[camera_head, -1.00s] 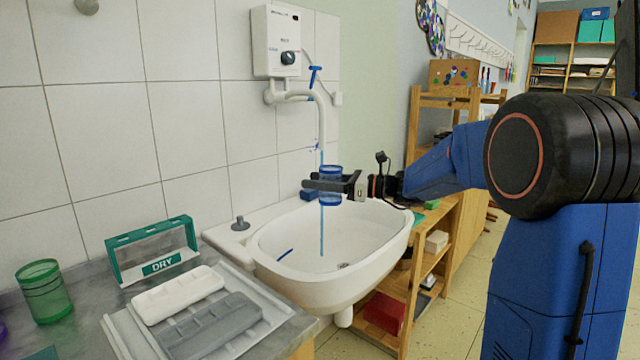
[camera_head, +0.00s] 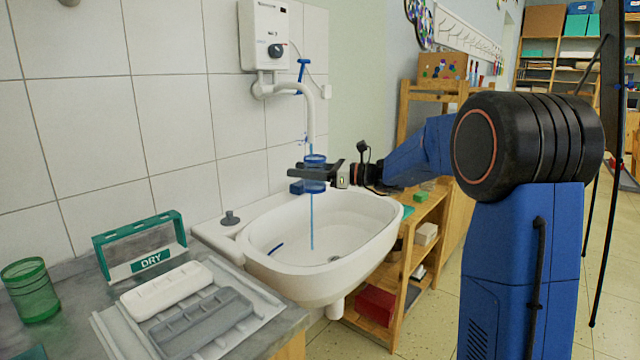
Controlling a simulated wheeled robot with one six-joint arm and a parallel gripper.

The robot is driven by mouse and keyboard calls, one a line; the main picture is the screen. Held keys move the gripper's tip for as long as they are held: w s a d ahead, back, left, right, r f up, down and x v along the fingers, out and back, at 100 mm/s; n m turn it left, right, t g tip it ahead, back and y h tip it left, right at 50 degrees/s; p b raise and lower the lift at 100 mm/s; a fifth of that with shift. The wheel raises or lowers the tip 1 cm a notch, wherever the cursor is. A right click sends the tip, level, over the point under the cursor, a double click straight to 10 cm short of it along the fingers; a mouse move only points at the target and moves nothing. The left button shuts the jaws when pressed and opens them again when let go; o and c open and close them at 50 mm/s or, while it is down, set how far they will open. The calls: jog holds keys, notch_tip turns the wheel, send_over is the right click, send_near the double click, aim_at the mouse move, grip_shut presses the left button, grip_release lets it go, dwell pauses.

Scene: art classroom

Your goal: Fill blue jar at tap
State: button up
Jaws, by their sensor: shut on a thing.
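The blue jar (camera_head: 314,187) is see-through and upright, held above the sink basin. My gripper (camera_head: 306,173) is shut on it, with the dark fingers across its middle and hiding part of it. The tap (camera_head: 309,112) is a white curved spout with a blue lever (camera_head: 303,69), and its mouth is above the jar. A thin blue stream (camera_head: 312,222) shows below the jar, reaching down into the white sink (camera_head: 375,222). Blue also shows between the spout and the jar's rim. I cannot tell how full the jar is.
A green jar (camera_head: 33,290), a green DRY rack (camera_head: 139,247) and white and grey trays (camera_head: 168,289) stand on the left counter. A wooden shelf (camera_head: 432,235) stands right of the sink.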

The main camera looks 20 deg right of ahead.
jog(key=shift+w+a, duration=0.2)
jog(key=shift+w, duration=1.35)
dwell(6.5)
